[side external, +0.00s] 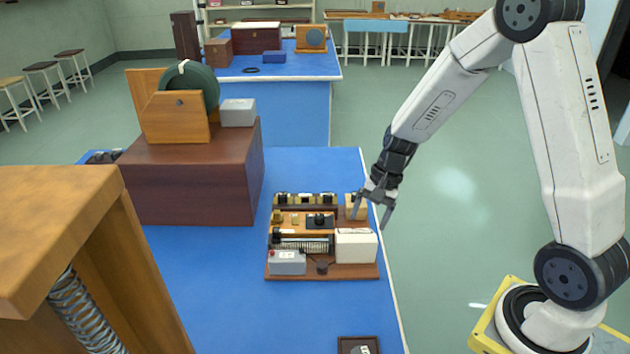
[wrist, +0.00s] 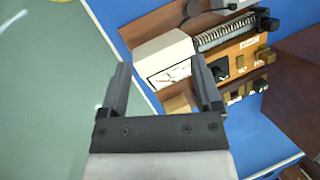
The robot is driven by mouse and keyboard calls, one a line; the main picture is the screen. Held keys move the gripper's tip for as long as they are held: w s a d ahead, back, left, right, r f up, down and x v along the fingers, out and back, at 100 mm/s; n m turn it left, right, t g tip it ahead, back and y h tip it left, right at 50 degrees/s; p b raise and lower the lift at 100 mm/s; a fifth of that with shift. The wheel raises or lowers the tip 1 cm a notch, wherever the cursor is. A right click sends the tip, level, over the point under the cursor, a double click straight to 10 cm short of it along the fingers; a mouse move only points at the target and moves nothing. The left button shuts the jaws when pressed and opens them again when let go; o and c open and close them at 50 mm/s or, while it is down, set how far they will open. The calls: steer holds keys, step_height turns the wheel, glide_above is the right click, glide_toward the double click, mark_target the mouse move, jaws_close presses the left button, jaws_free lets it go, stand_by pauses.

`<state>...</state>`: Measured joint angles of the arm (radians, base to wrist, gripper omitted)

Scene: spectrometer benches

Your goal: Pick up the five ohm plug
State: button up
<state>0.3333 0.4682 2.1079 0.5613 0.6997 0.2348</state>
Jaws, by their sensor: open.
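My gripper (side external: 372,217) is open and empty, pointing down over the right back corner of a wooden apparatus board (side external: 350,272). In the wrist view its two fingers (wrist: 160,66) stand apart, with a white meter (wrist: 165,58) beyond and between them. A row of dark and brass plug blocks (side external: 305,199) runs along the back of the board, left of my gripper. These blocks (wrist: 245,90) also show to the right of the fingers in the wrist view. I cannot read which plug is the five ohm one.
A pale wooden block (side external: 353,203) sits close beside my gripper. The board also holds a coil (side external: 302,245), a grey box (side external: 287,263) and the white meter (side external: 356,246). A large brown box (side external: 190,185) stands left on the blue bench (side external: 230,290), whose right edge is close.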

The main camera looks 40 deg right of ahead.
steer(key=w+d+f+m+t+y, duration=0.45)
steer(key=w+d+m, duration=0.25)
steer(key=d+m, duration=0.25)
steer(key=m+t, duration=0.5)
steer(key=m, duration=0.2)
glide_toward(356, 194)
steer(key=w+f, duration=0.1)
steer(key=w, duration=0.1)
steer(key=shift+s+a+x, duration=0.1)
steer(key=shift+a+x, duration=0.05)
steer(key=shift+x, duration=1.2)
steer(key=shift+s+a+x, duration=0.15)
steer(key=shift+x, duration=1.2)
steer(key=shift+s+a+x, duration=0.1)
steer(key=shift+a+x, duration=0.1)
steer(key=shift+x, duration=1.2)
steer(key=shift+r, duration=0.1)
steer(key=shift+n, duration=0.25)
jaws_close()
